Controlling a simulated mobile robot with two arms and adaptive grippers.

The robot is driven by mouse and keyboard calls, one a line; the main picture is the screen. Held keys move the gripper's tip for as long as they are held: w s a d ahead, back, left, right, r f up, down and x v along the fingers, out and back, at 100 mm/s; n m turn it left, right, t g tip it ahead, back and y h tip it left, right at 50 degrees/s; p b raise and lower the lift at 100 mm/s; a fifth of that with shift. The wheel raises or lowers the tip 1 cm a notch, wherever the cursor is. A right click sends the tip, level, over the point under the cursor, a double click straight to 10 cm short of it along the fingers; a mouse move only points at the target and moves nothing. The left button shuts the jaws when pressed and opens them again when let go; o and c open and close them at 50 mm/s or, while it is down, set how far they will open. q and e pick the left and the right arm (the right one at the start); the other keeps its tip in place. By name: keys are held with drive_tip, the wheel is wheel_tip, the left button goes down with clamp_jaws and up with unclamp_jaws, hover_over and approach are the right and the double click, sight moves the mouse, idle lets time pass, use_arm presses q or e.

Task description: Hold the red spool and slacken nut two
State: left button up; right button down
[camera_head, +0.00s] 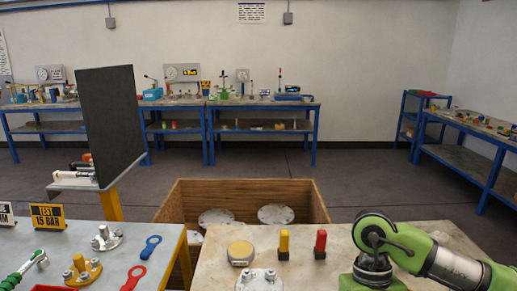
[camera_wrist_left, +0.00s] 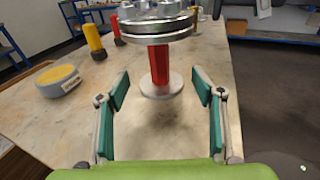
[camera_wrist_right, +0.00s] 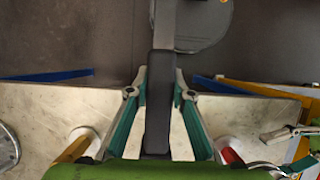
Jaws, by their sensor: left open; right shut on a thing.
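The red spool (camera_wrist_left: 159,66) stands upright on the table, with a round grey base and a thick two-plate flange (camera_wrist_left: 157,27) on top. Bolts and nuts sit on that flange; I cannot tell which is nut two. A bolted flange (camera_head: 260,279) at the bottom edge of the head view looks like its top. My left gripper (camera_wrist_left: 162,88) is open, one finger on each side of the spool's lower part, with gaps to it. My right gripper (camera_wrist_right: 158,90) is shut on the dark handle of a tool (camera_wrist_right: 158,125), whose grey shaft runs out of the picture's top.
A yellow-topped puck (camera_head: 240,253), a yellow bottle (camera_head: 284,245) and a red bottle (camera_head: 320,244) stand on the table. Behind is a wooden crate (camera_head: 180,205) with flanged discs. A side table (camera_head: 90,238) holds loose fittings, a red wrench (camera_head: 133,278) and a blue wrench (camera_head: 150,246).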

use_arm(q)
drive_tip(key=x, duration=0.5)
drive_tip(key=shift+w+d+f, duration=0.1)
drive_tip(key=shift+f, duration=0.05)
drive_tip(key=shift+b+x, duration=0.5)
drive_tip(key=shift+x, duration=0.65)
drive_tip(key=c, duration=1.6)
drive_tip(key=shift+o, duration=0.2)
